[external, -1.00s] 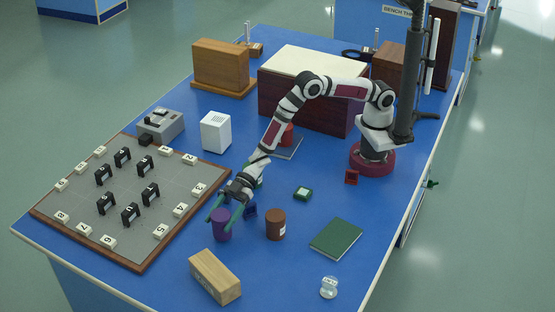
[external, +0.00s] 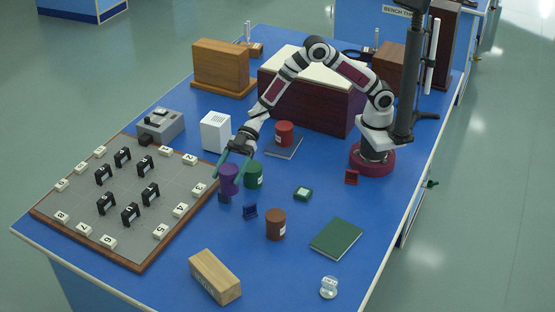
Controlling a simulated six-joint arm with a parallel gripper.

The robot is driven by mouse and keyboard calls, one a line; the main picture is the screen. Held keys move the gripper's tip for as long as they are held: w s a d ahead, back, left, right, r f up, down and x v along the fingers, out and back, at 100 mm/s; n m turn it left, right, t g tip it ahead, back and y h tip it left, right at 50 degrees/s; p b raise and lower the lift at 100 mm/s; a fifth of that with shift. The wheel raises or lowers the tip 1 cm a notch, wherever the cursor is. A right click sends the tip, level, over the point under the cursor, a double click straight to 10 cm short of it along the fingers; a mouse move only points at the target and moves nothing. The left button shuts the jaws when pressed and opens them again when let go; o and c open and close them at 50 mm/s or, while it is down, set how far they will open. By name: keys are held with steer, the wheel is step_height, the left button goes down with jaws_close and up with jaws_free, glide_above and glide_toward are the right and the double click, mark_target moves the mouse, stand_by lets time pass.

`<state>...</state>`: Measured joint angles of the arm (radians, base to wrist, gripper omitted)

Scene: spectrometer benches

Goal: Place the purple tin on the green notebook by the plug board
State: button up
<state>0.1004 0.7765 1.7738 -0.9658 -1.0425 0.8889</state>
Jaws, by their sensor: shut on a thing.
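My gripper (external: 236,167) is shut on the purple tin (external: 228,180), one finger on each side. The tin is upright and raised off the blue bench, near the right edge of the plug board. The green notebook (external: 337,238) lies flat and bare at the right front of the bench, well away from the tin. The plug board (external: 128,205), grey with a brown frame, black plugs and numbered white tiles, fills the left of the bench.
A green tin (external: 253,175) stands close to the right of the held tin. A brown tin (external: 276,225) stands between it and the notebook. A red tin (external: 284,134) is on a dark book (external: 283,148). A wooden block (external: 215,277) and a glass item (external: 328,287) are in front.

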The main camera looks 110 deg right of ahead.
steer(key=s+a+n+g+y, duration=0.1)
steer(key=s+a+n+g, duration=0.25)
steer(key=s, duration=0.45)
steer(key=s+a+r+n+g+y, duration=0.1)
steer(key=s+a+n+g, duration=0.3)
steer(key=s, duration=0.4)
steer(key=s+a+n+g+y, duration=0.1)
steer(key=s+a+n+g, duration=0.3)
steer(key=s, duration=0.5)
steer(key=g, duration=0.1)
glide_above(338, 237)
step_height(338, 237, down, 10)
steer(key=shift+a+f, duration=0.1)
steer(key=shift+w+f, duration=0.1)
steer(key=shift+f, duration=0.1)
steer(key=o, duration=1.4)
